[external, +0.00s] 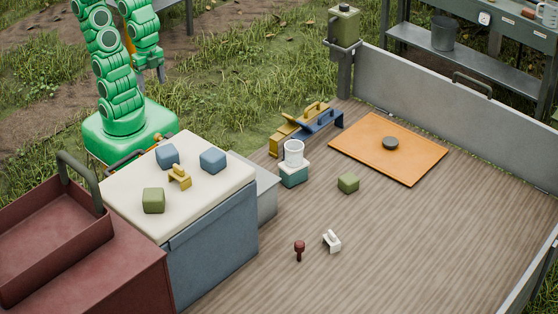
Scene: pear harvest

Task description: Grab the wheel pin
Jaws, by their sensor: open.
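A small dark red pin (299,249) with a round knob head and a short stem is on the wooden deck, low in the middle of the picture. It looks like the wheel pin, but I cannot be sure. My gripper (152,75) hangs at the upper left on my green arm, far from the pin. It is small in this view and points down with nothing visible between its fingers.
A white clip-like piece (332,241) lies right of the pin. A cream-topped chest (215,240) with blocks and a red tray (50,245) are at left. Grey walls edge the deck.

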